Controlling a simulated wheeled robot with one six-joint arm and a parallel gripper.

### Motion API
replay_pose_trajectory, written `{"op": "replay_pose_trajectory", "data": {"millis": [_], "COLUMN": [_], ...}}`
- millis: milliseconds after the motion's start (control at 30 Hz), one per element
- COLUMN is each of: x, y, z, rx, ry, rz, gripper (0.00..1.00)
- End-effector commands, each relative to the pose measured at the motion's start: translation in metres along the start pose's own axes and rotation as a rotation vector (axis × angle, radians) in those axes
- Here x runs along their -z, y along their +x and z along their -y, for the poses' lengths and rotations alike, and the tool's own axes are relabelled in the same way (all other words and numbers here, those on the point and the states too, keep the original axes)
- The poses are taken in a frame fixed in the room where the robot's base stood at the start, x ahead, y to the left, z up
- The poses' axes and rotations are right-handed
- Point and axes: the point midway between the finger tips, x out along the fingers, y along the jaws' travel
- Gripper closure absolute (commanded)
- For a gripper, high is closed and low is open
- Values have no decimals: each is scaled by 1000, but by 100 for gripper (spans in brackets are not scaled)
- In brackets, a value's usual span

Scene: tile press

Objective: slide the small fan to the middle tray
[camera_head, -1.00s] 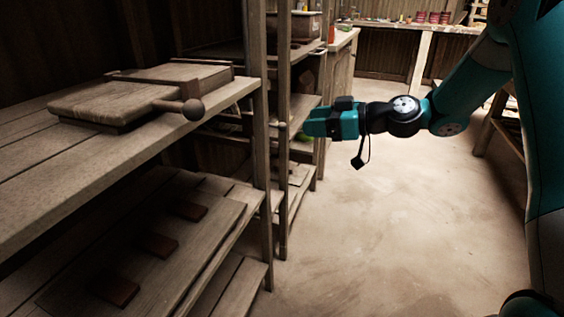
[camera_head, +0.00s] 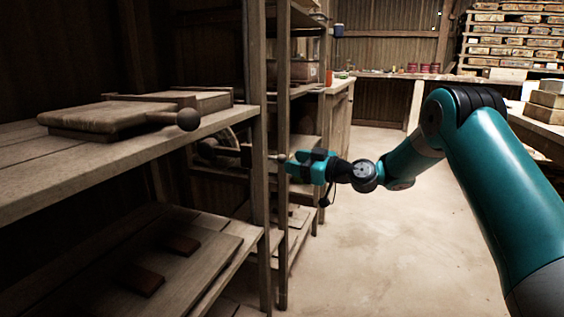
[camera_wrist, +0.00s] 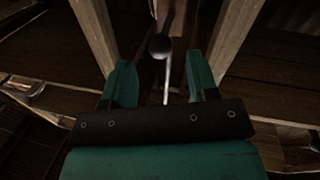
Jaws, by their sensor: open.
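I cannot make out a small fan or a clearly marked middle tray in either view. My gripper (camera_head: 290,162) is teal, points left and is beside the upright posts of the shelving. In the wrist view its two fingers (camera_wrist: 160,82) are apart, with nothing clasped. A dark round knob (camera_wrist: 159,46) and a pale thin rod (camera_wrist: 167,82) show between and beyond the fingers; I cannot tell how far off they are. Behind the posts in the head view is a dark knob on a bar (camera_head: 208,148).
Wooden posts (camera_head: 255,200) stand close on both sides of the fingers in the wrist view (camera_wrist: 95,35). A board with a ball-ended handle (camera_head: 187,120) lies on the upper left shelf. Reddish-brown blocks (camera_head: 142,280) lie on a lower board. The floor (camera_head: 380,240) is clear.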

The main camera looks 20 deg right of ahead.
Motion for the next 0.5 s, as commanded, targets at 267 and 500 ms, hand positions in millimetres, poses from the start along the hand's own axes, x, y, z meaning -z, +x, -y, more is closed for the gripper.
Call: {"op": "replay_pose_trajectory", "data": {"millis": [267, 500], "x": [-1, 0], "y": [42, 50], "z": [1, 0], "rx": [2, 0], "ry": [0, 1], "rz": [0, 1], "gripper": [46, 46]}}
